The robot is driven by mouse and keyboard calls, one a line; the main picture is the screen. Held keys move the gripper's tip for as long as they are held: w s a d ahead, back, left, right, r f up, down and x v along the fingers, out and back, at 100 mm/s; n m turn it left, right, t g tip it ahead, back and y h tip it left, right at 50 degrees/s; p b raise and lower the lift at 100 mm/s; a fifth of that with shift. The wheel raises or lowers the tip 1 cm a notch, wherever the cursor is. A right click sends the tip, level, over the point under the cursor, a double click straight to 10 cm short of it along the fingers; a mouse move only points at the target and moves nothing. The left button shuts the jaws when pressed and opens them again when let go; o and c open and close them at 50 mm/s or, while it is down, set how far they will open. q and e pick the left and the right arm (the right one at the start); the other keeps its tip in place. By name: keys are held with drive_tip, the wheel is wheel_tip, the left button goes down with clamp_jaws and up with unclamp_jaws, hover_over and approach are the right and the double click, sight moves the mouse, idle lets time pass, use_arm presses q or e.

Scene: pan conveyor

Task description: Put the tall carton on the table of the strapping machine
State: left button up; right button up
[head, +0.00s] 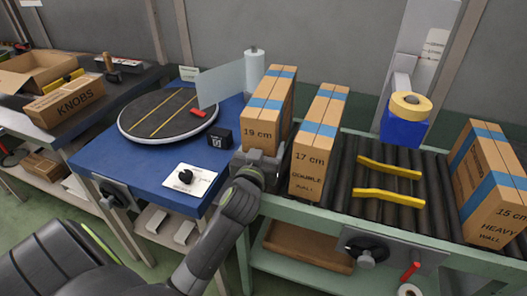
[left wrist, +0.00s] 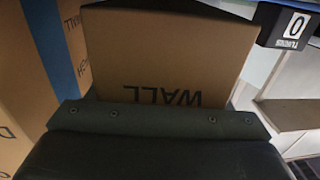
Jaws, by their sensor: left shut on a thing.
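Three brown cartons with blue bands show in the head view. The carton marked 19 cm (head: 268,108) is upright, and my left gripper (head: 258,160) is shut on its lower front. In the left wrist view the held carton's face (left wrist: 165,60) reads WALL upside down between the jaws. Its bottom is hidden, so I cannot tell whether it is resting or lifted. The carton marked 17 cm (head: 318,140) stands just right of the gripper. The carton marked 15 cm (head: 495,185) stands far right. No strapping machine is clearly identifiable. My right gripper is not in view.
A blue table (head: 135,165) at left bears a round turntable (head: 150,125) and a black box (head: 220,138). A yellow tape roll (head: 411,105) sits on a blue block behind.

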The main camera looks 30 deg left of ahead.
use_arm(q)
drive_tip(key=shift+f, duration=0.25)
drive_tip(key=shift+f, duration=0.15)
drive_tip(key=o, duration=1.3)
drive_tip(key=shift+f, duration=0.1)
drive_tip(key=shift+o, duration=0.6)
